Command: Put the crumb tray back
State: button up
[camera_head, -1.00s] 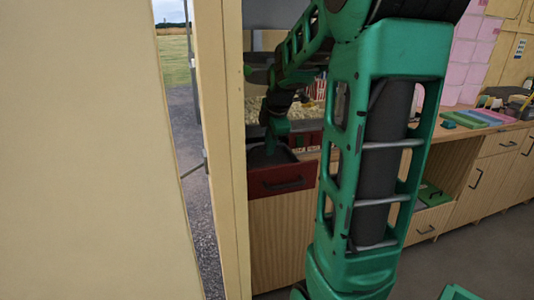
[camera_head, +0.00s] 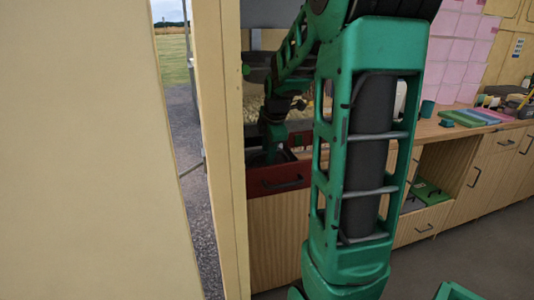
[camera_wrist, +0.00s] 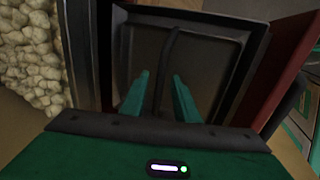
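In the wrist view a dark square tray (camera_wrist: 215,63) with a raised rim lies below my gripper (camera_wrist: 160,85). A thin dark bar (camera_wrist: 170,58) runs across the tray and passes between my two green fingers. The fingers are apart, with a gap visible on both sides of the bar. A red drawer front (camera_wrist: 291,72) stands beside the tray. In the head view the red drawer front (camera_head: 280,178) with its dark handle is under my gripper (camera_head: 271,155), which reaches down behind it. The tray is mostly hidden there.
Pale popcorn (camera_wrist: 30,60) lies at left in the wrist view. A wooden counter (camera_head: 425,130) with coloured boards (camera_head: 470,118) runs to the right. A lower drawer (camera_head: 425,215) stands open. A cream door post (camera_head: 220,120) is close on the left.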

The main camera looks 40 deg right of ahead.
jog(key=shift+r, duration=0.1)
jog(key=v, duration=1.2)
jog(key=shift+w, duration=0.1)
